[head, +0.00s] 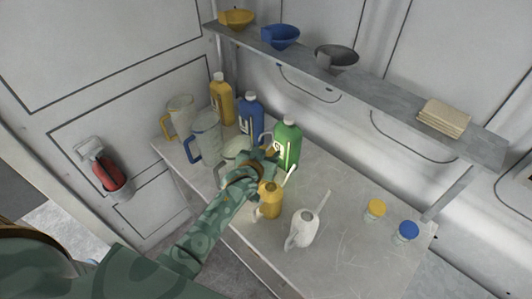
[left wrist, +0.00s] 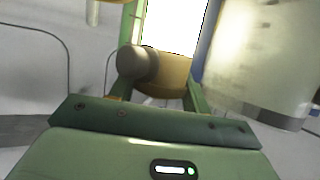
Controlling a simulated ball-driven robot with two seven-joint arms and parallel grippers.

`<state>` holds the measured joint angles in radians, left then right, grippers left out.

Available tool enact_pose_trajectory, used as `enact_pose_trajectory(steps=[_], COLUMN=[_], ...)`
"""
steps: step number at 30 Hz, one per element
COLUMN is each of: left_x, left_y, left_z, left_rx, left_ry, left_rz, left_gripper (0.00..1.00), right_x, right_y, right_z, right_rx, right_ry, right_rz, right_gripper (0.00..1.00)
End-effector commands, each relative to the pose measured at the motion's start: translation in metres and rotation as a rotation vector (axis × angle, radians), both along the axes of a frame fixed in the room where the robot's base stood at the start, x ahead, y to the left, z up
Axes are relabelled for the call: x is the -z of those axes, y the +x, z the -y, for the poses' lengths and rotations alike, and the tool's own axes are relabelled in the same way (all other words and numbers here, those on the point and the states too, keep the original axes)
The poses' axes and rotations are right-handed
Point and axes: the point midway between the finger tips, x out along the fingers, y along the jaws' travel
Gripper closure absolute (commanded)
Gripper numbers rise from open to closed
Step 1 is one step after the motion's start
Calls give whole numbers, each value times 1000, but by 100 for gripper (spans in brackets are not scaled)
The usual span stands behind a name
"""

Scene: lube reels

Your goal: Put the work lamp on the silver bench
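The silver bench (head: 345,215) has a pale, scratched top. My left gripper (head: 272,192) is over its front part, in the middle of the head view. A small yellow body (head: 270,202), which I take to be the work lamp, shows upright between its fingers. In the left wrist view an amber round part (left wrist: 172,78) with a grey knob sits between my green fingers, below a glaring white panel. The fingers look closed on it. Whether its base touches the bench is unclear. My right gripper is not in view.
A white spouted can (head: 302,232) stands close right of the gripper. A green bottle (head: 287,145), blue bottle (head: 250,112), yellow bottle (head: 221,100) and clear jugs (head: 207,140) crowd the back left. Yellow-capped (head: 376,209) and blue-capped (head: 405,233) jars stand right. A shelf (head: 390,92) overhangs behind.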

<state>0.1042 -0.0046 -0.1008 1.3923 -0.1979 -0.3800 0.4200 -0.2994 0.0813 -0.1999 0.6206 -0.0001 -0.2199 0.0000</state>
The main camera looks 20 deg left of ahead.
Motion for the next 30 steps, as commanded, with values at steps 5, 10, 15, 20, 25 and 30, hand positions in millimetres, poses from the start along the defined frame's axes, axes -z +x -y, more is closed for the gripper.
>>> enact_pose_trajectory(steps=[5, 10, 15, 20, 25, 30], left_x=[1, 0, -8, -22, -37, -46], left_y=[0, 0, -13, -47, -83, -105], left_z=[0, 0, 0, 0, 0, 0], left_rx=[0, 0, 0, 0, 0, -1], left_ry=[0, 0, 0, 1, -1, 1], left_rz=[-2, -2, -2, -3, -2, -2], left_gripper=[31, 31, 31, 31, 31, 31], right_x=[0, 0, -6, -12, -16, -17], right_y=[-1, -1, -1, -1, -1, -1], right_z=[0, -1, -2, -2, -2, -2], right_rx=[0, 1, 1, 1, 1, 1], right_ry=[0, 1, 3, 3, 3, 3], right_rz=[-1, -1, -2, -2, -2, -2], right_gripper=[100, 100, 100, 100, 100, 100])
